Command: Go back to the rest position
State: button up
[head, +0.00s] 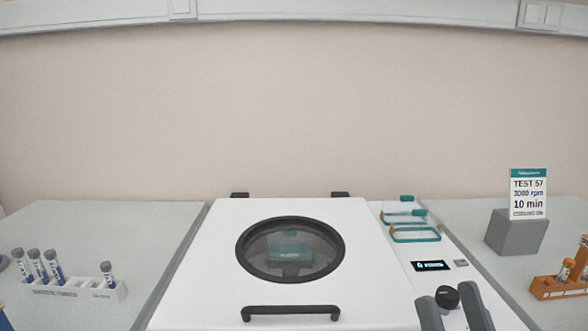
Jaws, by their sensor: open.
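My gripper (449,305) shows at the bottom right, with two grey fingers spread apart and nothing seen held between them. A black round knob (446,296) on the centrifuge's right panel shows between the fingertips. Whether the fingers touch it I cannot tell. The white centrifuge (190,290) stands in the middle with its lid down. The lid has a round dark-rimmed window (290,249), a black front handle (290,311) and a teal part visible through the glass. My arm behind the fingers is out of view.
A white rack (75,291) with several blue-filled tubes stands at left. An orange rack (560,288) stands at the right edge. A grey block (515,233) holds a test sign (528,194). Teal-rimmed clear pieces (414,233) lie behind the small display (430,266).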

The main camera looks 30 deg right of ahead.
jog(key=s+a+f+n+g+y, duration=0.25)
jog(key=s+f+g, duration=0.2)
jog(key=f, duration=0.35)
jog(key=s+a+f+n+g+y, duration=0.1)
jog(key=s+a+f+g, duration=0.25)
jog(key=s+f, duration=0.35)
jog(key=s+a+f+n+g+y, duration=0.15)
jog(key=s+a+f+g, duration=0.25)
jog(key=f, duration=0.5)
notch_tip(320, 180, down, 10)
jog(key=b, duration=1)
notch_tip(320, 180, up, 14)
jog(key=p, duration=1.4)
jog(key=shift+w+a+r+y, duration=0.2)
jog(key=shift+y, duration=0.1)
jog(key=shift+c, duration=0.2)
